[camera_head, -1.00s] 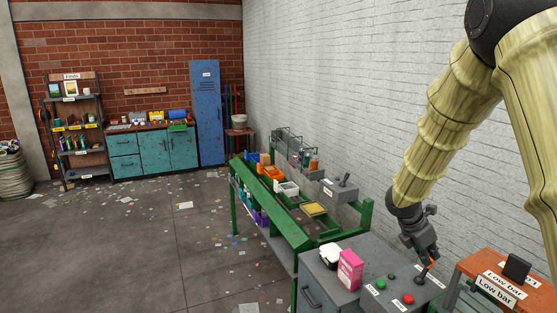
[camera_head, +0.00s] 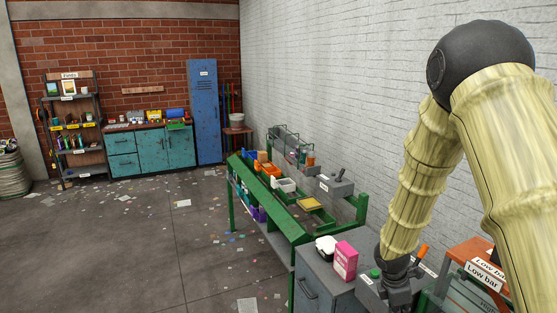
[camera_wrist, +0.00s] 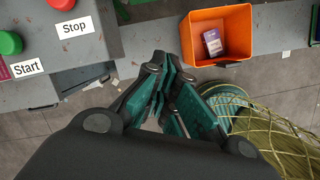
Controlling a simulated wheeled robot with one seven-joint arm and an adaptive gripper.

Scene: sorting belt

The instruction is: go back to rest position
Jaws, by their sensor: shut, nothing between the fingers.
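My gripper (camera_head: 398,296) is low at the right of the head view, in front of the grey control panel (camera_head: 368,292), part of which it hides. In the wrist view my gripper (camera_wrist: 168,78) has its dark fingers with teal pads drawn together, with nothing held. That view shows the panel's red button (camera_wrist: 62,4) with a "Stop" label and its green button (camera_wrist: 9,43) with a "Start" label, left of the fingers. The green button also shows in the head view (camera_head: 375,272).
An orange bin (camera_wrist: 216,16) holding a small purple box (camera_wrist: 212,41) is right of the fingers. A pink box (camera_head: 345,262) stands left of the panel. An orange "Low bar" stand (camera_head: 470,252) is at right. The green sorting bench (camera_head: 275,205) is behind; open floor (camera_head: 130,240) lies left.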

